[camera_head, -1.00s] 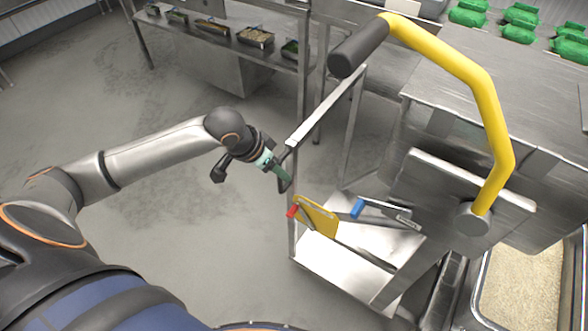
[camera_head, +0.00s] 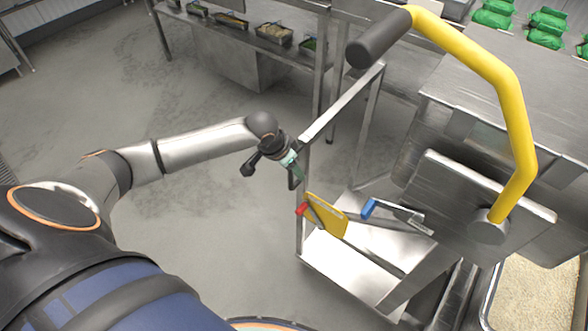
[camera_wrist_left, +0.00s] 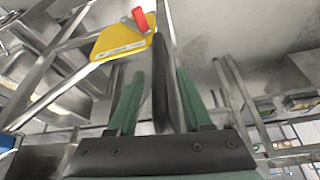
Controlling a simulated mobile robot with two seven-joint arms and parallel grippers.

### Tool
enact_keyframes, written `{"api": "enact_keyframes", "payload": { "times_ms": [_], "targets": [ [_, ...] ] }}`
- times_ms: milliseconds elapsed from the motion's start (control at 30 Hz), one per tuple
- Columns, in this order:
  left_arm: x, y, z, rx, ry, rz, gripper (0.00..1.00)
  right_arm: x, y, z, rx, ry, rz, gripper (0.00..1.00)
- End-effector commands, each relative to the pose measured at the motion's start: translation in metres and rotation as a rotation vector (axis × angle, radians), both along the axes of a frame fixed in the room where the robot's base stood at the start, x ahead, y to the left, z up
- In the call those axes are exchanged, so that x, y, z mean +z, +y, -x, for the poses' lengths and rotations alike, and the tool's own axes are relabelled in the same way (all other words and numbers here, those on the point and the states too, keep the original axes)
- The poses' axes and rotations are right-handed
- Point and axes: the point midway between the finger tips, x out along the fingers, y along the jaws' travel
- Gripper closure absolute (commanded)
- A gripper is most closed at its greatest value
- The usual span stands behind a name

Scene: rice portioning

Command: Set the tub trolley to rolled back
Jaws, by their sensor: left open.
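The steel trolley (camera_head: 340,103) stands right of my left arm, with a top rail, thin posts and a low shelf. A dark upright handle (camera_wrist_left: 160,85) at its near left end shows in the left wrist view. My left gripper (camera_head: 297,172) is at this handle. Its green fingers are open, one on each side of the handle in the left wrist view (camera_wrist_left: 158,85); I cannot tell whether they touch it. A steel-rimmed tub (camera_head: 488,297) of pale rice is cut off at the lower right. My right gripper is not in view.
A yellow lever (camera_head: 515,110) with a black grip rises above. Behind is a bench with food pans (camera_head: 273,34). Floor at left is clear.

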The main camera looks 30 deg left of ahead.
Motion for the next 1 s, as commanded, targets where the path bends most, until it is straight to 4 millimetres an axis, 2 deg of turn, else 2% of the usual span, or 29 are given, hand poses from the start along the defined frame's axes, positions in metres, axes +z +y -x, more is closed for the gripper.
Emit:
{"api": "enact_keyframes", "payload": {
  "times_ms": [133, 400, 833, 1000],
  "targets": [
    [-0.0072, -0.0011, -0.0029, -0.002, -0.001, 0.000, 0.50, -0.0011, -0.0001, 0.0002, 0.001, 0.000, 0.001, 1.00],
    [-0.0076, -0.0010, -0.0031, -0.001, -0.001, -0.001, 0.52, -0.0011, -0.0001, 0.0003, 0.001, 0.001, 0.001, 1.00],
    [-0.0074, -0.0009, -0.0030, -0.001, 0.000, -0.001, 1.00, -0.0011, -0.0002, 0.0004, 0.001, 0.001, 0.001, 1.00],
    [-0.0074, -0.0007, -0.0030, -0.001, 0.000, -0.001, 1.00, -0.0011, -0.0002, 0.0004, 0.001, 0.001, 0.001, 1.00]
  ]
}}
